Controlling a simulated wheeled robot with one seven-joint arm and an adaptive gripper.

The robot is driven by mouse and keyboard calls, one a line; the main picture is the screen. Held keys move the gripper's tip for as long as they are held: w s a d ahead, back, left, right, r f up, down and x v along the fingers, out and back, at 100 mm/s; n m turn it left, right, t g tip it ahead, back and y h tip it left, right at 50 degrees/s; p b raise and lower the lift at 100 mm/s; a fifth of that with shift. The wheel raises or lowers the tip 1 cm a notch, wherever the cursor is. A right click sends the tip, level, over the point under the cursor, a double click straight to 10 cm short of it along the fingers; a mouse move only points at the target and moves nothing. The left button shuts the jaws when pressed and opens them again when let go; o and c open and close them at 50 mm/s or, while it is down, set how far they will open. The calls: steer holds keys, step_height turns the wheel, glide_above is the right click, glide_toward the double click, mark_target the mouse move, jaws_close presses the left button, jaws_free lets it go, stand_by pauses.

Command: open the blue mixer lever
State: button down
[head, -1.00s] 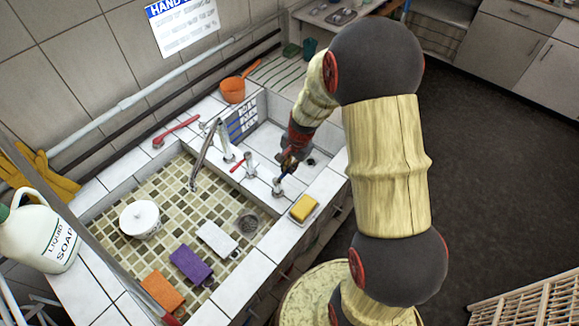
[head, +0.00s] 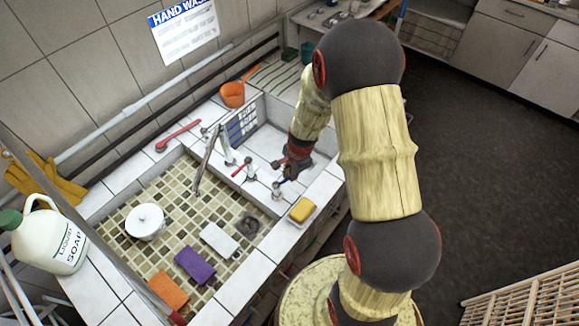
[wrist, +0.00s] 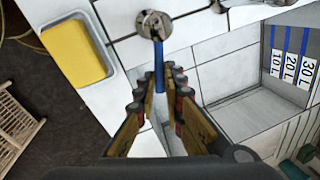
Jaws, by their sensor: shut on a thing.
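The blue mixer lever (wrist: 159,62) sticks out from a round chrome mixer body (wrist: 152,24) in the wrist view. My gripper (wrist: 160,82) has its fingers on both sides of the lever's free end and is shut on it. The lever's tip is partly hidden between the fingers. In the head view my gripper (head: 289,172) is low over the sink divider beside the chrome mixer body (head: 276,189). Little of the blue lever shows there.
A red-handled tap (head: 239,167) and a tall chrome spout (head: 207,155) stand left of the gripper. A yellow sponge (head: 302,209) lies in a dish at the right edge. The tiled basin (head: 180,225) holds a white pot and several sponges.

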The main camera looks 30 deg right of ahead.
steer(key=shift+s+a+m+g+h+p, duration=0.15)
steer(key=shift+s+a+m+h+p, duration=0.55)
steer(key=shift+m+p, duration=1.55)
steer(key=shift+s+a+m+g+y+p, duration=0.1)
steer(key=shift+s+a+m+g+p, duration=0.2)
steer(key=shift+s+m+p, duration=1.8)
steer(key=shift+s+a+m+g+h+p, duration=0.1)
steer(key=shift+a+m+h+p, duration=0.4)
steer(key=shift+m+p, duration=1.9)
steer(key=shift+a+n+p, duration=0.15)
steer(key=shift+n+p, duration=0.4)
steer(key=shift+p, duration=0.15)
steer(key=c, duration=1.9)
jaws_free()
steer(key=shift+r, duration=0.1)
steer(key=shift+s+a+r, duration=0.2)
steer(key=shift+a+r, duration=0.15)
steer(key=shift+r, duration=1.55)
steer(key=shift+s+a+r, duration=0.2)
steer(key=shift+a+r, duration=0.1)
steer(key=shift+r, duration=1.65)
steer(key=shift+s+a+r, duration=0.2)
steer(key=shift+a+r, duration=0.15)
steer(key=shift+r, duration=1.55)
